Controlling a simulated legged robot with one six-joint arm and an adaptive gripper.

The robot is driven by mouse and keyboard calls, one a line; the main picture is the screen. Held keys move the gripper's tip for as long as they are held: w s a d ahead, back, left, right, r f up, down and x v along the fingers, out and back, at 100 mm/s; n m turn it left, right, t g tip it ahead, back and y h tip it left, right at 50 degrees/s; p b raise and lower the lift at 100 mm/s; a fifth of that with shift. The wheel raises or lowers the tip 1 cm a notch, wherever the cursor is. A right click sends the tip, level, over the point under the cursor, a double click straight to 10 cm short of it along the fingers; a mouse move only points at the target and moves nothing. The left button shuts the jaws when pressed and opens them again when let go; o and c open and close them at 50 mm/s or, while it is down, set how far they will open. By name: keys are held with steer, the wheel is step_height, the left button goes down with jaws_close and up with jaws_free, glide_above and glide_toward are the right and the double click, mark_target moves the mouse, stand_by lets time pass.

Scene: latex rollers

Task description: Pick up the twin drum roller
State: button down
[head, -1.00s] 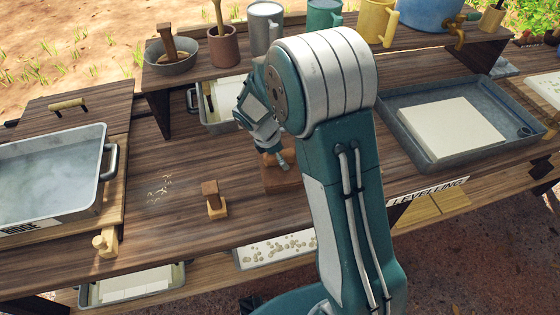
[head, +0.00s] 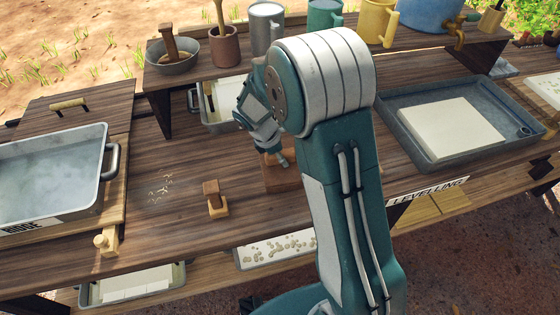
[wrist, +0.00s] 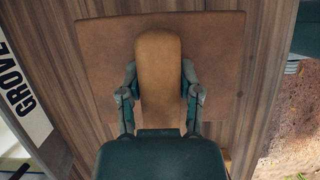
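A tan, rounded wooden piece like a handle (wrist: 159,75) stands over a flat brown board (wrist: 105,60) in the wrist view. The twin drums cannot be made out, so I cannot tell for sure that this is the twin drum roller. My gripper (wrist: 159,72) has one finger on each side of the tan piece, and both seem to press against it. In the head view my gripper (head: 276,160) is low over the brown board (head: 283,180), partly hidden by my arm.
A small wooden block tool (head: 216,201) stands left of the board. A shelf with a bowl (head: 170,62) and mugs runs behind. Table between block and rinse tray is mostly clear.

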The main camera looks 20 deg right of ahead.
steer(key=shift+s+f, duration=0.1)
steer(key=shift+f, duration=0.15)
steer(key=r, duration=0.3)
steer(key=shift+w+r, duration=0.2)
steer(key=shift+w, duration=0.05)
steer(key=s+d+r, duration=0.1)
steer(key=s+r, duration=0.9)
steer(key=s, duration=0.4)
steer(key=shift+d, duration=0.35)
steer(key=shift+r, duration=0.1)
steer(key=c, duration=1.3)
jaws_free()
